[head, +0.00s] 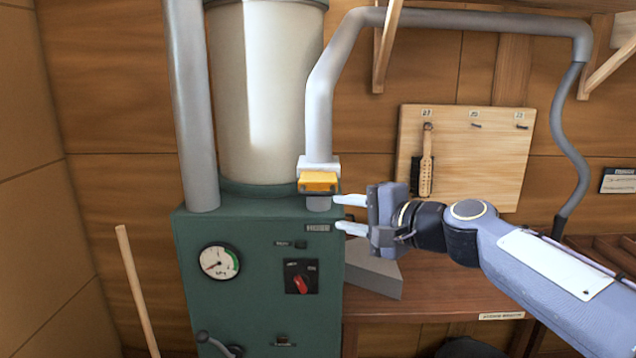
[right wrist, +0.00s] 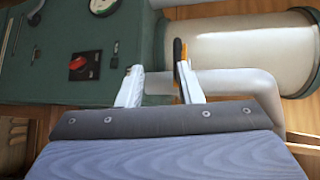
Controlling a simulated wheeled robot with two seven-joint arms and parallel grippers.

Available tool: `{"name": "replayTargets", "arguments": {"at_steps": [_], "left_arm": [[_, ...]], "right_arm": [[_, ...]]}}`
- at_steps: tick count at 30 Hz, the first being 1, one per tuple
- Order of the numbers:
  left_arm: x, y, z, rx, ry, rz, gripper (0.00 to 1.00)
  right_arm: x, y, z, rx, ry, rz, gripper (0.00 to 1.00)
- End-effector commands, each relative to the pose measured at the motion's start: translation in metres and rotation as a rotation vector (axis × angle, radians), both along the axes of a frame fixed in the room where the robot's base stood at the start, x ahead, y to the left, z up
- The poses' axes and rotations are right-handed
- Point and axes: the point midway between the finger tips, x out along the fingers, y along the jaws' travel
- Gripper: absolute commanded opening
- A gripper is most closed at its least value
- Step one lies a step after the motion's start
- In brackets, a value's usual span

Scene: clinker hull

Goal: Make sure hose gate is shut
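The hose gate is a white collar on the grey hose pipe with an orange-yellow slide (head: 318,181) at its front, just above the green cabinet (head: 255,260). The slide seems to stick out from the collar, but I cannot tell how far. My right gripper (head: 350,214) is open and empty, its two pale fingers pointing left, just right of and slightly below the slide. In the right wrist view the open fingers (right wrist: 160,88) straddle the line of the pipe, and the yellow slide (right wrist: 179,60) shows beside the right finger. Contact is unclear. My left gripper is out of view.
The cabinet carries a gauge (head: 219,262), a red rotary switch (head: 301,283) and a lever (head: 215,343). A cream cylinder (head: 265,95) stands on it. A wooden board (head: 480,165) with a hanging brush (head: 426,175) is behind my arm. A stick (head: 138,290) leans at left.

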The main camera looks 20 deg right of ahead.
Motion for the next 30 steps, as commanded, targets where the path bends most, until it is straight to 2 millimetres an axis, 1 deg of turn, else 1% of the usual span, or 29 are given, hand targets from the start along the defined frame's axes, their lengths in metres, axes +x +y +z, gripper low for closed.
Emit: {"name": "replayTargets", "arguments": {"at_steps": [1, 4, 8, 15, 18, 22, 29, 30], "left_arm": [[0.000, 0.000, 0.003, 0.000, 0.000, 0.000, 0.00], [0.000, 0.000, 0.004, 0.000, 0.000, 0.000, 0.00], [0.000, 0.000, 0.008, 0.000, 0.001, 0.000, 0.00], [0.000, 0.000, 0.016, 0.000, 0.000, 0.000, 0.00], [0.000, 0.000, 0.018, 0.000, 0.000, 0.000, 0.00], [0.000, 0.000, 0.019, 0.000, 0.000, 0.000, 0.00], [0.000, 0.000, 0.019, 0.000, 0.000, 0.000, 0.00], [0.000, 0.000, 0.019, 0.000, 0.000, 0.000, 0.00]], "right_arm": [[0.011, -0.003, 0.010, 0.042, -0.005, -0.017, 0.33], [0.022, -0.004, 0.017, 0.086, -0.008, -0.030, 0.33], [0.036, 0.004, 0.015, 0.088, -0.007, -0.030, 0.33], [0.069, 0.022, 0.010, 0.086, -0.008, -0.029, 0.33], [0.079, 0.027, 0.009, 0.084, -0.010, -0.029, 0.33], [0.085, 0.030, 0.007, 0.084, -0.011, -0.031, 0.33], [0.086, 0.030, 0.007, 0.084, -0.012, -0.031, 0.33], [0.086, 0.030, 0.007, 0.083, -0.011, -0.031, 0.31]]}}
